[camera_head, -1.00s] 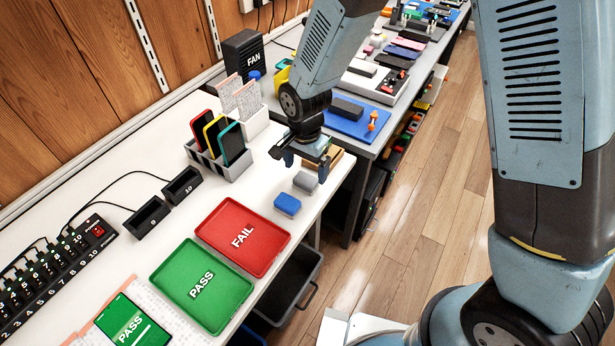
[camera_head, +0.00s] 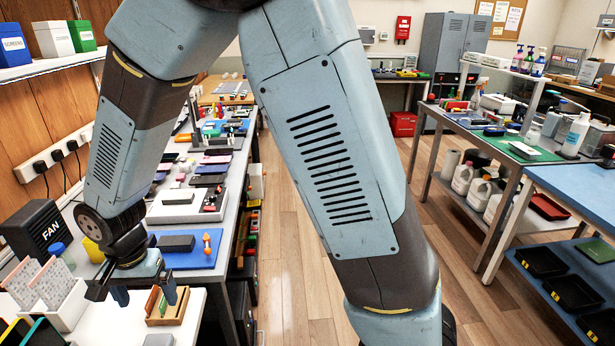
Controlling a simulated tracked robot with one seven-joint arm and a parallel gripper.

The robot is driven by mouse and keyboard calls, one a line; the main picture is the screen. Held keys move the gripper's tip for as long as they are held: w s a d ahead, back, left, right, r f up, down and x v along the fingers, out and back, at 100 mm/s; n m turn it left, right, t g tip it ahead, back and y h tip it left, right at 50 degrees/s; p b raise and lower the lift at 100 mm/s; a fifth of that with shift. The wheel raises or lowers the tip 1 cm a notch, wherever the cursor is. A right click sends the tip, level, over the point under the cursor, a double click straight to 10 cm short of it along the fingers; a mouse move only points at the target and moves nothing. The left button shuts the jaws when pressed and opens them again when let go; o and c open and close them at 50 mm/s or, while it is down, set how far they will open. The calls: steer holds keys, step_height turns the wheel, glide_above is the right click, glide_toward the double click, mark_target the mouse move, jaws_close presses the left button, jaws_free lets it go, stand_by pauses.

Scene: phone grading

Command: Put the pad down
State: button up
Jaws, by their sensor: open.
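My gripper (camera_head: 144,294) is at the lower left, pointing down over the white table (camera_head: 112,322). Its two fingers are apart and nothing shows between them. A small grey pad (camera_head: 158,340) lies on the table below my gripper, apart from the fingers and partly cut off by the picture's bottom edge. A dark block (camera_head: 177,243) lies on a blue mat (camera_head: 203,256) on the bench behind.
A wooden holder with coloured pieces (camera_head: 167,308) stands close right of my gripper. A white holder with speckled sheets (camera_head: 65,312) and a black FAN box (camera_head: 35,229) stand to the left. Wooden floor (camera_head: 290,200) lies between the benches.

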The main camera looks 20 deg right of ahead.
steer(key=w+d+r+n+t+y, duration=0.1)
steer(key=w+d+r+t, duration=0.2)
steer(key=d+r, duration=1.6)
steer(key=s+d+r+n+t, duration=0.1)
steer(key=s+d+r, duration=0.2)
steer(key=d, duration=0.6)
steer(key=s+d+r+n+t+h, duration=0.1)
steer(key=s+d+r, duration=0.2)
steer(key=s+d, duration=0.5)
steer(key=shift+d, duration=0.7)
steer(key=shift+s, duration=0.1)
